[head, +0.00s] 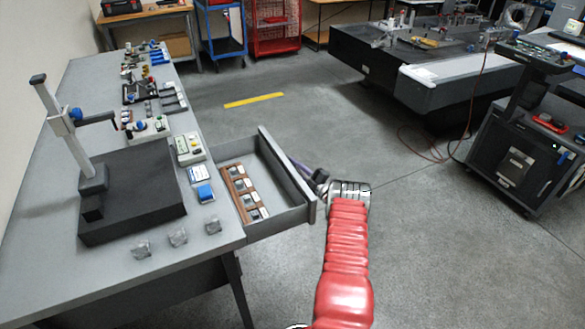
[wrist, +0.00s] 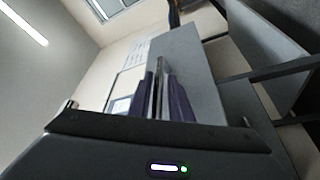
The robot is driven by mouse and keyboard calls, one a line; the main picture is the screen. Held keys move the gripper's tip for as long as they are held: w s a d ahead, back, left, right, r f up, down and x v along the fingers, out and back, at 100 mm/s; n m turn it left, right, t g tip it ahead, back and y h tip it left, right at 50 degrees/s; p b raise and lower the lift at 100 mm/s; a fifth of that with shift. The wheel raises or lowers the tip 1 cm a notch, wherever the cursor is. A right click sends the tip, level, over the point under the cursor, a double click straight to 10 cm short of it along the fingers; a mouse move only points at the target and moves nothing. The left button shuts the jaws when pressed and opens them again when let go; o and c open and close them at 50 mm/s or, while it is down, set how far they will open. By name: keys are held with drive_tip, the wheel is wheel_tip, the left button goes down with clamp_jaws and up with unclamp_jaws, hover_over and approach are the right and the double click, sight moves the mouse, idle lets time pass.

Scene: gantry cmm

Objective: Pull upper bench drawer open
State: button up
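The upper bench drawer (head: 284,168) stands pulled out of the right side of the grey bench (head: 110,262), with its inside showing in the head view. My gripper (head: 303,168) is at the outer face of the drawer front. In the wrist view the purple fingers (wrist: 163,98) stand close together on either side of a thin grey bar, which looks like the drawer handle (wrist: 158,72). They appear shut on it. The grey drawer front (wrist: 190,60) fills the middle behind them. The handle is hidden in the head view.
A brown rack with several small blocks (head: 243,190) lies in the drawer. A dark surface plate (head: 130,190) with a height gauge stands on the bench. A black cart (head: 525,150) and a large granite table (head: 375,62) stand to the right.

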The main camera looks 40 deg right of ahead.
drive_tip(key=shift+s, duration=0.1)
drive_tip(key=shift+s+d+f, duration=0.1)
drive_tip(key=shift+s, duration=0.4)
drive_tip(key=v, duration=1.2)
drive_tip(key=shift+s, duration=0.35)
drive_tip(key=shift+f, duration=0.15)
